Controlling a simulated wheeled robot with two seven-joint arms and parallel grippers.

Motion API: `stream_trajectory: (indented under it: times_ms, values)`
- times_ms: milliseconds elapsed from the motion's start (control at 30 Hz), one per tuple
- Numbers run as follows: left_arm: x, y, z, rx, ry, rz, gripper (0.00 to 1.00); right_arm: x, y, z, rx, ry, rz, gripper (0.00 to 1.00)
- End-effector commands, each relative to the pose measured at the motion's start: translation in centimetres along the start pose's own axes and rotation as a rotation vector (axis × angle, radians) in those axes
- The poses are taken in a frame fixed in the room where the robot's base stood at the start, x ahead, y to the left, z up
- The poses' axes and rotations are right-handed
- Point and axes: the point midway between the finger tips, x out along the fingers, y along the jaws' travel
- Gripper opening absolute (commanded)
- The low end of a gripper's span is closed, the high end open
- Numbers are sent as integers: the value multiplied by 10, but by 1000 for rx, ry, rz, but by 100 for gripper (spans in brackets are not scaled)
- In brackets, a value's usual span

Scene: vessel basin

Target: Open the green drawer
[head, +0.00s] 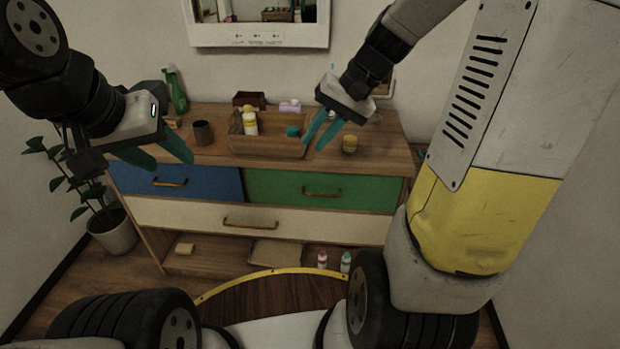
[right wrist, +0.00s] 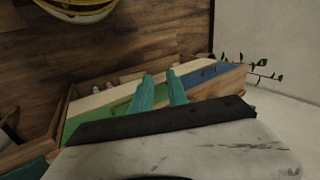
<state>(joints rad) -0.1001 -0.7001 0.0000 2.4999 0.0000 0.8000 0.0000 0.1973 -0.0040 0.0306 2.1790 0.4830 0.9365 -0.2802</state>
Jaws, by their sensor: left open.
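The green drawer (head: 365,190) is the upper right drawer of a wooden dresser (head: 380,150). Its front looks flush with the dresser, so it appears closed. A brass bar handle (head: 322,192) sits at its middle. My right gripper (head: 317,142) is open and empty, above the dresser top over the green drawer, apart from the handle. In the right wrist view its two teal fingers (right wrist: 160,90) stand apart, with the green front (right wrist: 85,122) beyond them. My left gripper (head: 172,160) is open and empty, in front of the blue drawer (head: 205,183) at the left.
A wide cream drawer (head: 300,228) lies below. A potted plant (head: 110,230) stands at the left. Bottles (head: 346,262) stand on the lower shelf.

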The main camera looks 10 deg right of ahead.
Motion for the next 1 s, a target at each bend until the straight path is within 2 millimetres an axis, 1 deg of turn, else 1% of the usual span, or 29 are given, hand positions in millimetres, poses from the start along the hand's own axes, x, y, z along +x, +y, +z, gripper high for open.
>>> stream_trajectory:
  times_ms: [33, 100, 167, 200, 267, 300, 367, 467, 500, 567, 633, 700, 800, 900, 1000]
  values:
    - [0, 0, 0, 0, 0, 0, 49, 14, 9, -14, 49, -32, -38, 20]
    - [0, 0, 0, 0, 0, 0, 49, 31, 19, -34, 110, -62, -102, 20]
    - [0, 0, 0, 0, 0, 0, 49, 47, 29, -51, 162, -85, -160, 20]
    - [0, 0, 0, 0, 0, 0, 49, 58, 37, -62, 196, -96, -199, 20]
    - [0, 0, 0, 0, 0, 0, 49, 74, 50, -77, 249, -109, -259, 20]
    - [0, 0, 0, 0, 0, 0, 49, 85, 59, -87, 284, -114, -300, 20]
    - [0, 0, 0, 0, 0, 0, 49, 103, 75, -102, 339, -118, -362, 20]
    - [0, 0, 0, 0, 0, 0, 49, 133, 105, -123, 431, -111, -467, 20]
    - [0, 0, 0, 0, 0, 0, 49, 146, 118, -131, 469, -104, -511, 20]
    - [0, 0, 0, 0, 0, 0, 49, 165, 139, -141, 526, -88, -573, 20]
    - [0, 0, 0, 0, 0, 0, 49, 187, 164, -151, 592, -63, -645, 20]
    - [0, 0, 0, 0, 0, 0, 49, 208, 188, -158, 655, -33, -710, 20]
    - [0, 0, 0, 0, 0, 0, 49, 233, 218, -164, 725, 12, -783, 20]
    - [0, 0, 0, 0, 0, 0, 49, 251, 238, -166, 774, 47, -832, 20]
    - [0, 0, 0, 0, 0, 0, 49, 260, 249, -167, 802, 70, -858, 20]
